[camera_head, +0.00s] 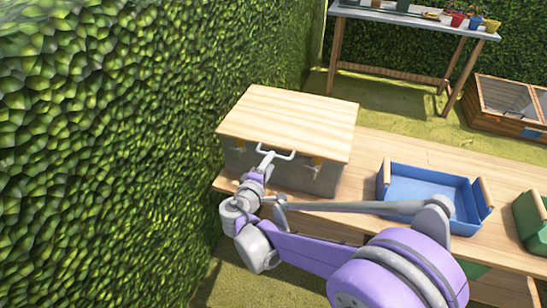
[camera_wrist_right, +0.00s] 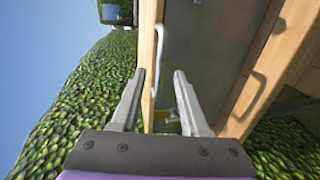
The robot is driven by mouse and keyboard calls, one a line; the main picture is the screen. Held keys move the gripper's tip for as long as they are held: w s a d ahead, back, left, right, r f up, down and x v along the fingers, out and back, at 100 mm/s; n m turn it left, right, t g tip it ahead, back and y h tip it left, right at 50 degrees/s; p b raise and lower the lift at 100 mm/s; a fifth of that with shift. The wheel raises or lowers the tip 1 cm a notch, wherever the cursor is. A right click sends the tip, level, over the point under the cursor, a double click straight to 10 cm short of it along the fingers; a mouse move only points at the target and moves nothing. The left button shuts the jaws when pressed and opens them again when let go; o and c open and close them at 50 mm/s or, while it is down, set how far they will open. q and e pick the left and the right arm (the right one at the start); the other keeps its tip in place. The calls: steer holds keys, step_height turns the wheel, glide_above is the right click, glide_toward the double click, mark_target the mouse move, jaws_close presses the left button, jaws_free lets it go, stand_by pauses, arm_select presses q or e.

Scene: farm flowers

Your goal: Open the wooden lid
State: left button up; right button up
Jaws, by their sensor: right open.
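The wooden lid (camera_head: 290,115) is a pale flat board lying shut on a grey box (camera_head: 315,178) beside the hedge. A white bar handle (camera_head: 292,155) is at its front edge. My right gripper (camera_head: 266,164) is at the front of the box, by the handle. In the right wrist view the open jaws (camera_wrist_right: 159,75) point at the handle (camera_wrist_right: 158,66), which lies between or just beyond the fingertips. The lid's edge (camera_wrist_right: 148,45) shows behind the left finger. I cannot tell whether a finger touches the handle. My left gripper is not in view.
The box stands on a wooden table (camera_head: 350,165). A blue tray (camera_head: 425,172) and a green tray (camera_head: 532,215) stand to its right. A tall hedge (camera_head: 110,130) is close on the left. A potting table (camera_head: 400,15) stands at the back.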

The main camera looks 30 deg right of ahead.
steer(key=x, duration=0.5)
steer(key=shift+a, duration=0.1)
jaws_close()
stand_by(1.3)
